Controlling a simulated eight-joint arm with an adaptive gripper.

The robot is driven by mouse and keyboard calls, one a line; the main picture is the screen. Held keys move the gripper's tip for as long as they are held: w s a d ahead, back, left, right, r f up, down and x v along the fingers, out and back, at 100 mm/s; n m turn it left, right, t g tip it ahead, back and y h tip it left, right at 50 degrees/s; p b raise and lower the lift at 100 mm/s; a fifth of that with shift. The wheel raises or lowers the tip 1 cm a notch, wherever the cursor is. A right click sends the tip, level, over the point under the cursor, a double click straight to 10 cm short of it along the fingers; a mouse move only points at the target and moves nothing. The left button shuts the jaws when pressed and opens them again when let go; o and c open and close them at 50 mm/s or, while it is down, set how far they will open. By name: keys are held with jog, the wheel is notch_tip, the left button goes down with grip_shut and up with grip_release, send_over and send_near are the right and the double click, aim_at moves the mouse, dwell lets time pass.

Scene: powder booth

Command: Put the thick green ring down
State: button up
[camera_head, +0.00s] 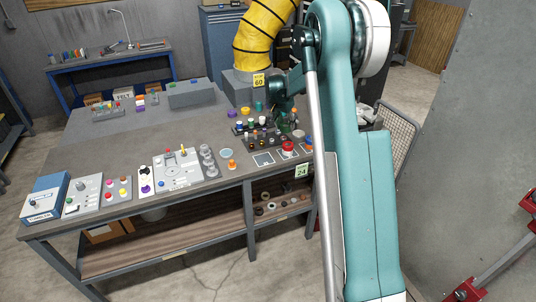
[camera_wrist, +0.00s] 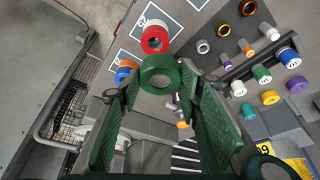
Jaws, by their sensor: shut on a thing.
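Whether the ring touches anything below is not clear. In the head view my gripper (camera_head: 291,122) is over the bench's right end and the held ring is hard to make out.
A dark rack (camera_wrist: 234,52) with several coloured rings on pegs is at the right in the wrist view. An orange and blue stack (camera_wrist: 125,73) stands left of the held ring. The grey bench (camera_head: 130,143) has bare room at its middle-left in the head view.

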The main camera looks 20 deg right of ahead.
jog(key=a+f+n+t+y+b, duration=0.1)
jog(key=a+f+n, duration=0.4)
jog(key=a, duration=0.7)
jog(key=shift+s+n+t+y+b, duration=0.2)
jog(key=shift+n+t+y+b, duration=0.35)
jog(key=shift+n+b, duration=0.7)
jog(key=shift+g, duration=0.25)
jog(key=shift+f, duration=3.1)
jog(key=shift+f, duration=1.85)
jog(key=shift+f, duration=0.2)
jog(key=o, duration=1)
